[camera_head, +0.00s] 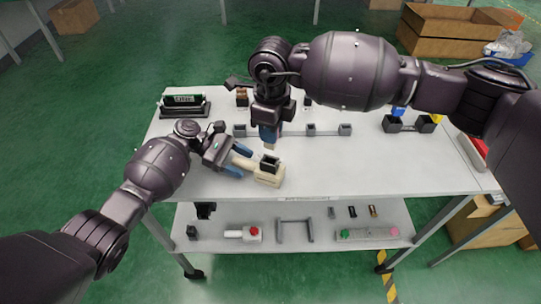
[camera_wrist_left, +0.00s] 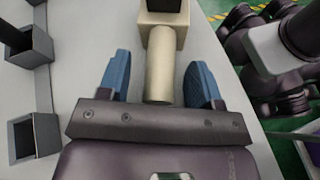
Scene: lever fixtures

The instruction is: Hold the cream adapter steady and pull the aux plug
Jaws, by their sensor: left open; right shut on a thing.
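The cream adapter (camera_head: 268,178) sits near the table's front edge, a block with a dark square socket on top and a round handle toward the left. In the left wrist view its handle (camera_wrist_left: 160,75) lies between the two blue fingers of my left gripper (camera_wrist_left: 160,82). That gripper (camera_head: 236,163) is open, with a gap on each side of the handle. My right gripper (camera_head: 268,136) points down above the adapter, shut on a small tan piece (camera_head: 270,147), apparently the aux plug. The piece appears just above the dark socket; the exact gap is hard to tell.
A row of grey sockets on a bar (camera_head: 311,130) stands behind the adapter. A black fixture (camera_head: 184,106) is at the back left. Dark sockets (camera_head: 393,124) stand at the right. The lower shelf (camera_head: 325,213) holds several parts. The table right of the adapter is clear.

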